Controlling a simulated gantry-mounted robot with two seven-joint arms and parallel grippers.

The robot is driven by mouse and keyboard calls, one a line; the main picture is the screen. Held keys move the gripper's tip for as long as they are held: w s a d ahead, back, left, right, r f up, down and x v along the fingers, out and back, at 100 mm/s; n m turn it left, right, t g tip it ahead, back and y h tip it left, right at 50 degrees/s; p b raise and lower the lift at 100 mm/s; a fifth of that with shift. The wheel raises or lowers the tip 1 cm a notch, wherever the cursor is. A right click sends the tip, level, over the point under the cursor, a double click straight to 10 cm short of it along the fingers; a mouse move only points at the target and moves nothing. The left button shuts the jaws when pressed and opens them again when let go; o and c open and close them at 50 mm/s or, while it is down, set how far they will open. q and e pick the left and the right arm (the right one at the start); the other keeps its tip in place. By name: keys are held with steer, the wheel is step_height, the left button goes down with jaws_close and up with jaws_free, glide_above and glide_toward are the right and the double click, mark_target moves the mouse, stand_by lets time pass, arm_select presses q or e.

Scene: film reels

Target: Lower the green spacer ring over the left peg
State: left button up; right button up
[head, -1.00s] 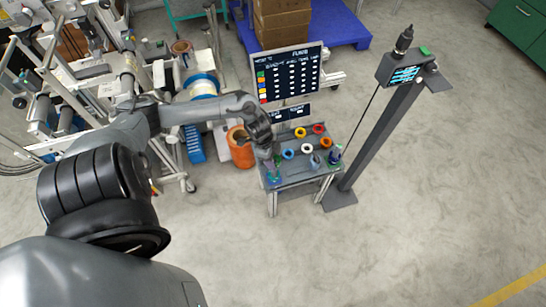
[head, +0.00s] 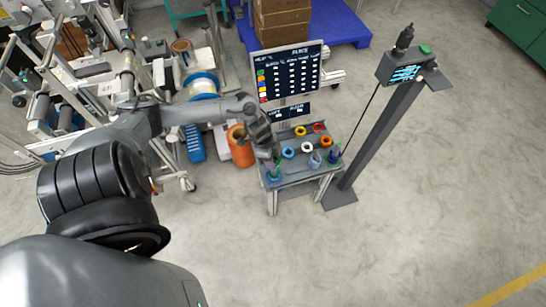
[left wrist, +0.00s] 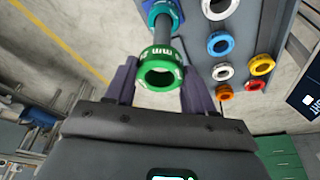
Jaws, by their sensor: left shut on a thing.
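My left gripper (left wrist: 160,78) is shut on the green spacer ring (left wrist: 160,56), a thick ring with white marks whose open hole faces the wrist camera. In the head view the left gripper (head: 273,154) is over the left front corner of the small table. The left peg (left wrist: 172,28), a grey post, runs behind the green ring in the left wrist view. A teal-and-blue ring (left wrist: 162,12) is around its far end. I cannot tell whether the peg tip is inside the green ring's hole. My right gripper is not in view.
The grey table (head: 296,179) holds several loose rings, including a white ring (head: 307,147), a blue ring (head: 288,152) and a yellow ring (head: 300,131). Another peg (head: 335,153) stands at its right. A sign board (head: 290,72) stands behind. Floor in front is clear.

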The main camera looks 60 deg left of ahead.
arm_select(q)
steer(key=shift+f, duration=0.75)
stand_by(0.5)
steer(key=shift+f+b, duration=0.4)
steer(key=shift+f, duration=0.4)
steer(key=shift+f+b, duration=0.5)
steer(key=shift+f, duration=0.15)
stand_by(0.5)
steer(key=shift+f+b, duration=0.35)
steer(key=shift+f, duration=0.25)
steer(key=o, duration=1.1)
steer(key=shift+o, duration=0.2)
